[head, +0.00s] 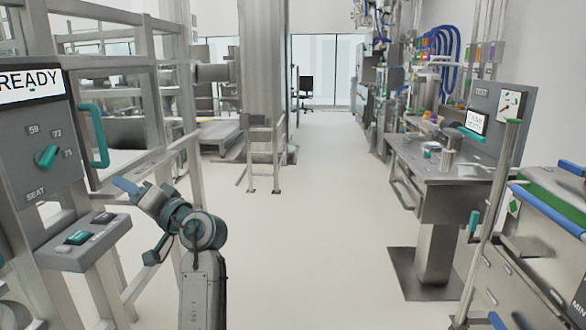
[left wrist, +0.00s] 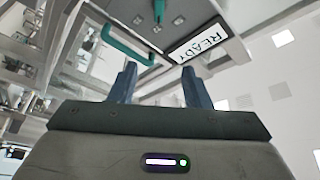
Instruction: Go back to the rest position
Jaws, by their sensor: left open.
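My left gripper (head: 127,188) is at the left of the head view, its blue fingers pointing left toward the grey control panel (head: 37,120). In the left wrist view, the two blue fingers (left wrist: 159,85) stand apart with nothing between them. The READY display (left wrist: 198,43) and teal handle (left wrist: 122,45) also show past the fingers in the wrist view. The gripper looks apart from the panel and handle. My right gripper is not in view.
A shelf with buttons (head: 83,238) juts out below the panel, close to my left arm. Metal frame rails (head: 170,150) stand behind the gripper. A steel workstation (head: 440,175) and a cart (head: 530,260) stand at the right. The middle floor (head: 320,220) is clear.

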